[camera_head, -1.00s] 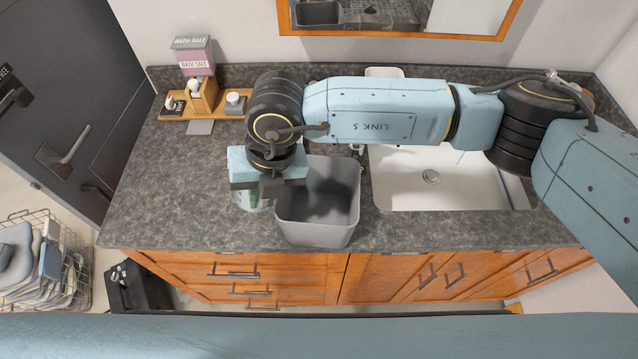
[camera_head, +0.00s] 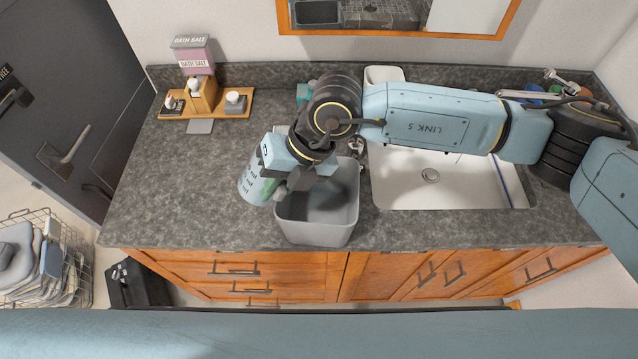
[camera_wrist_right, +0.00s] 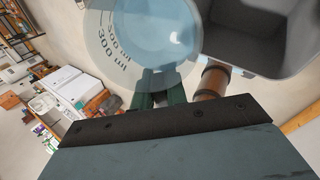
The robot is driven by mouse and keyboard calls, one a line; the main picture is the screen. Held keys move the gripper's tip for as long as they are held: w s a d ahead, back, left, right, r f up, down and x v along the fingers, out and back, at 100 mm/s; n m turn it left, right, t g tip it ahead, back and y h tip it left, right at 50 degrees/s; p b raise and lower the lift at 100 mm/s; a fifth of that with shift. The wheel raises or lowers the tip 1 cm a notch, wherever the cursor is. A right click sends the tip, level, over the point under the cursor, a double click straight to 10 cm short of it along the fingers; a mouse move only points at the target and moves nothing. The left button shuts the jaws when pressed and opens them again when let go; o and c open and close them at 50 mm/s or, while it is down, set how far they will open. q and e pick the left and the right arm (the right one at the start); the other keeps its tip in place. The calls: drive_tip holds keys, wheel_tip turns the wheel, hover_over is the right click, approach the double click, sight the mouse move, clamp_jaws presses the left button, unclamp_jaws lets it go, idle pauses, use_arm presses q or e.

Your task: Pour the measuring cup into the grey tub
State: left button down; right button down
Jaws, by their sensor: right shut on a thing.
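The clear, bluish measuring cup (camera_head: 253,187) with printed marks is just left of the grey tub, in the head view. My right gripper (camera_head: 277,188) is shut on it, at the side facing the tub. The cup looks tilted there. In the wrist view the cup (camera_wrist_right: 130,62) shows its "300 ml" mark, with my dark green fingers (camera_wrist_right: 157,88) against it. The grey tub (camera_head: 318,234) stands open on the counter's front part, partly covered by my wrist. Its inside also shows in the wrist view (camera_wrist_right: 250,45). My left gripper is out of view.
A white sink (camera_head: 432,190) lies right of the tub, under my right arm. A wooden stand (camera_head: 235,108) with bottles and a bath salt box (camera_head: 195,60) is at the back left. The counter's left part (camera_head: 170,190) is clear. A wire basket (camera_head: 45,265) stands on the floor.

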drive_tip(key=shift+s+d+y, duration=0.1)
drive_tip(key=shift+d+y, duration=0.1)
drive_tip(key=shift+y, duration=0.1)
drive_tip(key=shift+w+d+f, duration=0.15)
drive_tip(key=shift+w, duration=0.15)
drive_tip(key=shift+s+d+y, duration=0.2)
drive_tip(key=shift+y, duration=0.2)
drive_tip(key=shift+w+d+f, duration=0.1)
drive_tip(key=shift+w+f, duration=0.1)
drive_tip(key=shift+w, duration=0.1)
drive_tip(key=shift+s+y, duration=0.25)
drive_tip(key=shift+y, duration=0.15)
drive_tip(key=shift+d+f+g+y, duration=0.15)
drive_tip(key=shift+f+g+y, duration=0.05)
drive_tip(key=shift+g+y, duration=0.1)
